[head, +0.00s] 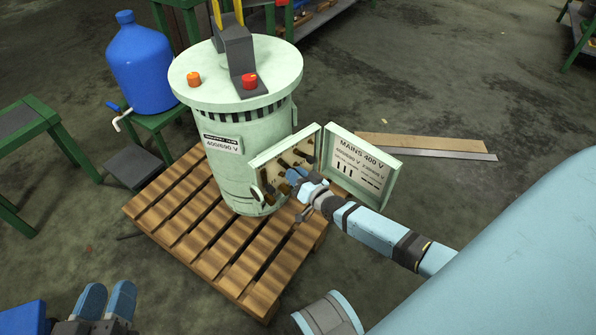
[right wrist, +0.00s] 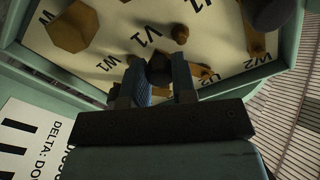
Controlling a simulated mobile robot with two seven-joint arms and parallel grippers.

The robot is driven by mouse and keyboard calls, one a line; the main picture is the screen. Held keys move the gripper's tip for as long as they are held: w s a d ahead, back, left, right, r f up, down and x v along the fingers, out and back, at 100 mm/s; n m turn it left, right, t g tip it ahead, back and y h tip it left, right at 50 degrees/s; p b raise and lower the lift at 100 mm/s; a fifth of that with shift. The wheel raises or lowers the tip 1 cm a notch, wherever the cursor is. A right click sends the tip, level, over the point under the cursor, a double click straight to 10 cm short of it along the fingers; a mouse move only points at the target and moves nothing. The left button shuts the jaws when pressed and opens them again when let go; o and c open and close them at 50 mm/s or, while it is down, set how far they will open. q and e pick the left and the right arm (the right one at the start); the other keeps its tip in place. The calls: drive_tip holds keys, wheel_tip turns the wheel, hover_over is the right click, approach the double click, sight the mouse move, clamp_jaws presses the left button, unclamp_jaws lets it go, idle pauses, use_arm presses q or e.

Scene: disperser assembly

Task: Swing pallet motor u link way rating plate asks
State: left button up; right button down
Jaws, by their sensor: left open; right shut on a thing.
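The pale green motor (head: 235,165) stands upright on the wooden pallet (head: 180,232). Its rating plate (head: 222,145) reads 400/690 V. The open terminal box (head: 270,168) has brass terminals on a cream board, also in the right wrist view (right wrist: 110,45), with W1, V1, W2 and U2 legible. My right gripper (head: 304,183) is at the board, shut on a small dark knob (right wrist: 160,68) below the V1 label. Whether this knob belongs to the U link is unclear. My left gripper (head: 106,302) is open and empty at the lower left.
The box's open door (head: 361,165) carries a card reading MAINS 400 V, close to my right arm. A blue bottle (head: 141,62) stands on a green stand behind. A plank (head: 420,143) lies on the floor at right. Green benches stand at left and back.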

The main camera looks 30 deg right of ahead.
drive_tip(key=a+m, duration=0.1)
drive_tip(key=m, duration=0.1)
drive_tip(key=a+m, duration=0.1)
drive_tip(key=m, duration=0.1)
drive_tip(key=shift+s+a+f+p, duration=0.1)
drive_tip(key=shift+s+f+p, duration=0.05)
drive_tip(key=shift+f+p, duration=0.25)
use_arm(q)
drive_tip(key=shift+r+t, duration=0.3)
drive_tip(key=shift+r, duration=0.6)
use_arm(e)
drive_tip(key=shift+a+m, duration=0.35)
drive_tip(key=shift+m, duration=0.55)
use_arm(q)
drive_tip(key=shift+a, duration=0.1)
use_arm(e)
drive_tip(key=c, duration=0.9)
unclamp_jaws()
use_arm(q)
drive_tip(key=shift+r, duration=0.1)
use_arm(e)
drive_tip(key=shift+s, duration=0.15)
